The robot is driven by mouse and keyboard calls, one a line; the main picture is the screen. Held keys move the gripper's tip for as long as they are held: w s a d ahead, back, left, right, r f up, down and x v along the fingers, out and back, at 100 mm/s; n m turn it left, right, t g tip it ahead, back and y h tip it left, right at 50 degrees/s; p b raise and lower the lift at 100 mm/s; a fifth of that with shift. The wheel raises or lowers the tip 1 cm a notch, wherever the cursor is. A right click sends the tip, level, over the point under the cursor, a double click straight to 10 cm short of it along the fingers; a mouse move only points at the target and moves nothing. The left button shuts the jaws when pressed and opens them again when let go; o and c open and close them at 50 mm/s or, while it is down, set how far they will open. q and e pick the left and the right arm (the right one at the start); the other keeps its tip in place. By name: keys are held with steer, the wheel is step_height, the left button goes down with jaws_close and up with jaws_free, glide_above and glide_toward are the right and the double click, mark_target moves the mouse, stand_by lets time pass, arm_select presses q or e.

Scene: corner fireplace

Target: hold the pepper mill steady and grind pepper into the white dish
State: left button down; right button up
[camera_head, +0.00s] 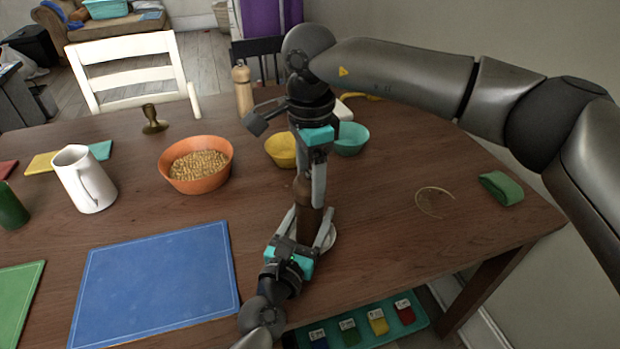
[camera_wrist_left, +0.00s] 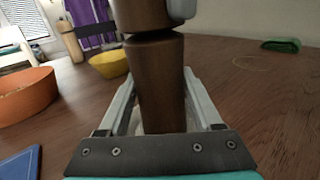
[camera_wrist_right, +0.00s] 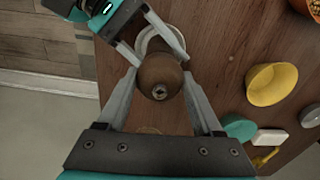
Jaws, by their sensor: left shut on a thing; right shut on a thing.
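The dark brown wooden pepper mill (camera_head: 306,224) stands upright near the table's front edge. Its body (camera_wrist_left: 158,85) fills the middle of the left wrist view, and its rounded top with a small metal knob (camera_wrist_right: 158,78) shows in the right wrist view. My left gripper (camera_head: 312,228) is shut on the lower body from the front. My right gripper (camera_head: 309,188) is shut on the mill's head from above. The white dish (camera_head: 331,240) shows partly beneath the mill; its rim also shows in the right wrist view (camera_wrist_right: 143,38). Its inside is mostly hidden.
An orange bowl (camera_head: 170,181) of chickpeas, a yellow bowl (camera_head: 281,151) and a teal bowl (camera_head: 351,139) stand behind. A blue mat (camera_head: 155,285) lies left. A thin ring (camera_head: 433,202) and green cloth (camera_head: 501,188) lie right. A teal tray (camera_head: 380,335) is below the table edge.

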mark_target(310, 178)
arm_select(q)
steer(key=shift+f, duration=0.1)
arm_select(e)
steer(key=m, duration=1.2)
steer(key=shift+m, duration=0.4)
steer(key=m, duration=1.2)
steer(key=shift+m, duration=0.4)
steer(key=shift+r, duration=0.1)
steer(key=o, duration=1.4)
steer(key=shift+c, duration=0.2)
step_height(310, 178, up, 12)
